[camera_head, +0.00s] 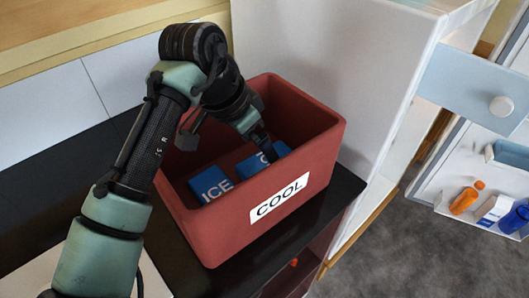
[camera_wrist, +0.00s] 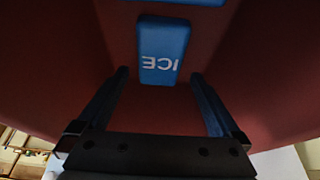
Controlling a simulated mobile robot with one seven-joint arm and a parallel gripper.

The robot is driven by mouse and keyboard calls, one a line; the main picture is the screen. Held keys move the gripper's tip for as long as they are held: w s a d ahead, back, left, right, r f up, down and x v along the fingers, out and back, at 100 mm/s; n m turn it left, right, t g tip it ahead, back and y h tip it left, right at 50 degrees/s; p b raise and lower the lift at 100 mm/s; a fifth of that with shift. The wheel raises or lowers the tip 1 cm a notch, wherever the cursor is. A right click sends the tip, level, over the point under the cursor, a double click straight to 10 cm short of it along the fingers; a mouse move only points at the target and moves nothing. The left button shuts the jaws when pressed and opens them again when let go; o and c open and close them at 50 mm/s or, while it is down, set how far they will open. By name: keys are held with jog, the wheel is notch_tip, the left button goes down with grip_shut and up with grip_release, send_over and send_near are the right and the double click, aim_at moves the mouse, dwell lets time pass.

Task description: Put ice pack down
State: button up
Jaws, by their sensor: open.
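A red bin (camera_head: 232,220) with a white COOL label stands on a dark counter. Inside it lie a blue ice pack (camera_head: 211,184) marked ICE at the left and a second blue ice pack (camera_head: 250,165), partly hidden by my gripper (camera_head: 264,150). My gripper reaches down into the bin, over the second pack. In the wrist view my gripper (camera_wrist: 160,76) has its fingers spread, with an ICE-marked pack (camera_wrist: 161,45) beyond and between the fingertips. Another blue pack edge shows at the top of that view. I cannot tell whether the fingers touch a pack.
The bin's walls surround my gripper closely. A tall white cabinet (camera_head: 330,65) stands right behind the bin. At the right, an open door (camera_head: 460,150) has shelves holding an orange bottle (camera_head: 463,201) and a blue bottle (camera_head: 514,218). The dark counter (camera_head: 345,190) is narrow beside the bin.

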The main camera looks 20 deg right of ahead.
jog(key=v, duration=0.6)
jog(key=shift+a+r, duration=0.2)
jog(key=shift+r, duration=0.2)
jog(key=shift+s, duration=0.1)
jog(key=w+d+r+n+t+h, duration=0.25)
jog(key=d+r+t, duration=0.2)
jog(key=r, duration=0.35)
jog(key=w+d+r+n+t+h, duration=0.1)
jog(key=d+r+t+h, duration=0.2)
jog(key=r+t, duration=0.45)
jog(key=s+a+r+n+t, duration=0.2)
jog(key=a+r+t, duration=0.2)
jog(key=r, duration=0.3)
jog(key=s+a+r+n+t, duration=0.2)
jog(key=a+r+n+t, duration=0.15)
jog(key=r, duration=0.25)
jog(key=s+a+r+n+t+y, duration=0.5)
jog(key=s+a+r+t+y, duration=0.1)
jog(key=s+a+y, duration=0.3)
jog(key=s+a, duration=0.1)
jog(key=a, duration=0.1)
jog(key=shift+s+a+n+t+y, duration=0.35)
jog(key=shift+a+n, duration=0.05)
jog(key=shift+r, duration=0.1)
